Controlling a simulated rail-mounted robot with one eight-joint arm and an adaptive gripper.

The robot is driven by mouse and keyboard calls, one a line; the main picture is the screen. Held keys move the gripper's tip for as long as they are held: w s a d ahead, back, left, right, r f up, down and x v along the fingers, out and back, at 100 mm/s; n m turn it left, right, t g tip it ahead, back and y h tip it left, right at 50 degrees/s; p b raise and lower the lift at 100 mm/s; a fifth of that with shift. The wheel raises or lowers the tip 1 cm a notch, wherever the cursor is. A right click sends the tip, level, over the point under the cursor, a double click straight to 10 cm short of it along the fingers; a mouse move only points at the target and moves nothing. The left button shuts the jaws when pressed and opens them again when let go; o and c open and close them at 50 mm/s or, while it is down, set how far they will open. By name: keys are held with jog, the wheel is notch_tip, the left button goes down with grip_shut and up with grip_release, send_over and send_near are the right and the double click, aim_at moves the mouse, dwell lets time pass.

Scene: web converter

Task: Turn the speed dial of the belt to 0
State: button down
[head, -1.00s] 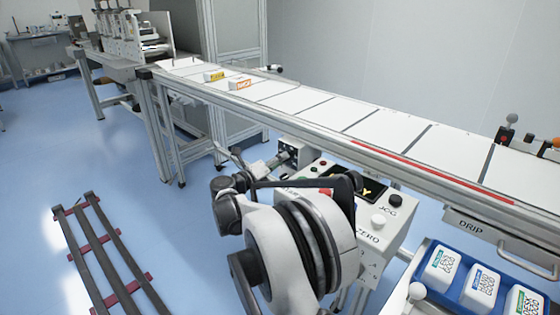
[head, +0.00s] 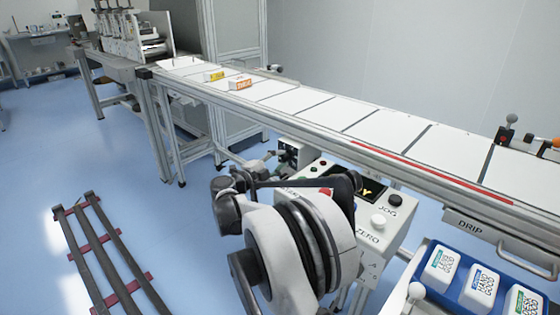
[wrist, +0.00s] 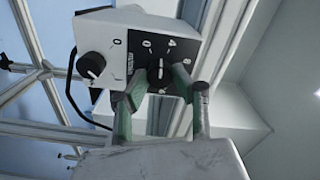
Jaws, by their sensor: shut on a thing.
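The speed dial (wrist: 159,74) is a dark knob on a black scale plate with white numbers, on the face of a white control box (wrist: 150,22) in the wrist view. A light mark on the knob seems to point roughly up, but the exact number is too small to read. My gripper (wrist: 157,84) has its green fingers on both sides of the knob, shut on it. In the head view the same small box (head: 290,151) stands under the belt's near edge, and my arm hides most of the gripper and the dial.
Another dark knob (wrist: 91,65) sits left of the dial, with a black cable beside it. The belt (head: 300,101) carries a yellow-marked box (head: 214,76) and an orange-marked box (head: 239,83). A panel with JOG and ZERO buttons (head: 378,221) stands close to my arm.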

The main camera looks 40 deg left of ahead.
jog(key=n, duration=0.6)
dwell(0.6)
jog(key=c, duration=1.4)
grip_release()
jog(key=s, duration=1.2)
jog(key=shift+a, duration=0.35)
